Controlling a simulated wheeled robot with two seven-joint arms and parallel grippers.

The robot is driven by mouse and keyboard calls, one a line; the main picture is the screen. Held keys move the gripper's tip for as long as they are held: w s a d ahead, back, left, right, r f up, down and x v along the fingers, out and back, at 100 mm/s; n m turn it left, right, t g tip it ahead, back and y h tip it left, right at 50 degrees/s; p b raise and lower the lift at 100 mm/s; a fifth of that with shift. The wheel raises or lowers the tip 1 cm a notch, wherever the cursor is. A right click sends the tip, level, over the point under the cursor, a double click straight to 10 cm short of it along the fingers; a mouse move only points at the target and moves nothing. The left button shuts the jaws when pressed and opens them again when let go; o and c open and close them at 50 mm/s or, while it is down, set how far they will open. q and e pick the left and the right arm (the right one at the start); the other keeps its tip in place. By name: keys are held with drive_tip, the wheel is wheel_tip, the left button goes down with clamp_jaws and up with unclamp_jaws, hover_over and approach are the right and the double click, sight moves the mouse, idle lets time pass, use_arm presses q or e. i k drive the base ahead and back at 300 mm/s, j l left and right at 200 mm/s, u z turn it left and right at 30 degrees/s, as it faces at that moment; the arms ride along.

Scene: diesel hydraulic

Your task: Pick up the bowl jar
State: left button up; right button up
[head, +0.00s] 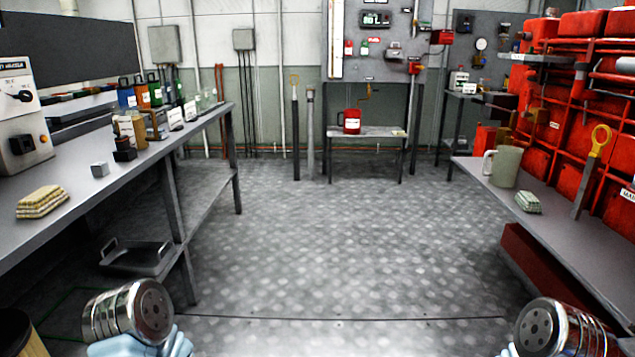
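No thing in the head view can be told for sure as the bowl jar. A small amber jar-like container (130,128) stands on the left bench, beside a dark block. Small clear glass-like vessels (203,101) stand farther back on that bench, too small to make out. A grey-green pitcher with a handle (507,167) stands upright on the right bench. Metal cylinder links of my two arms show at the bottom left and bottom right corners. No gripper fingers are in view, so their state and anything in them is hidden.
The right bench (585,235) holds a cloth (528,202). The floor (320,240) between is clear.

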sight(204, 97)
drive_tip(key=i, duration=2.7)
drive_tip(key=i+u, duration=0.2)
drive_tip(key=i, duration=0.25)
drive_tip(key=i+l+u, duration=0.2)
drive_tip(key=i, duration=0.2)
drive_tip(key=i+l+u, duration=0.2)
drive_tip(key=i, duration=0.25)
drive_tip(key=i+l+u, duration=0.2)
drive_tip(key=i, duration=0.2)
